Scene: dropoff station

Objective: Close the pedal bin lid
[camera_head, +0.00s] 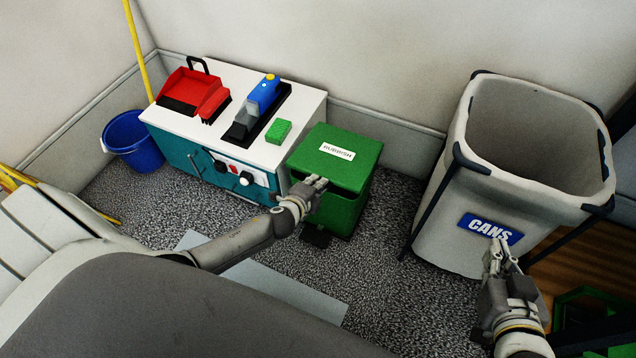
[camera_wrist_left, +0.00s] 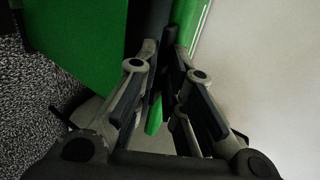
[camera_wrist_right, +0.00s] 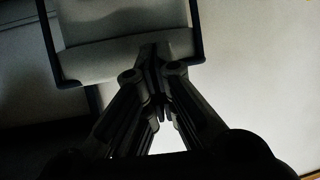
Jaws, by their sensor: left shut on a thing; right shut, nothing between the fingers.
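The green pedal bin (camera_head: 346,210) stands right of the white-topped cabinet. Its green lid (camera_head: 312,158), with a white label, lies over the top; a dark gap shows below its front edge. A dark pedal (camera_head: 316,238) is at the bin's foot. My left gripper (camera_head: 318,184) is at the lid's front edge, shut on the lid; the fingers partly hide the contact. The left wrist view shows green surfaces (camera_wrist_left: 75,40) beyond the fingers (camera_wrist_left: 160,75). My right gripper (camera_head: 496,246) is shut and empty in front of the cans bin; its fingers also show in the right wrist view (camera_wrist_right: 155,65).
A large grey cans bin (camera_head: 435,215) stands at the right. The cabinet (camera_head: 165,122) carries a red dustpan (camera_head: 190,88), a blue-grey handheld device (camera_head: 264,95) and a green sponge (camera_head: 278,131). A blue bucket (camera_head: 133,145) stands at the left. Carpet (camera_head: 400,300) is clear between the bins.

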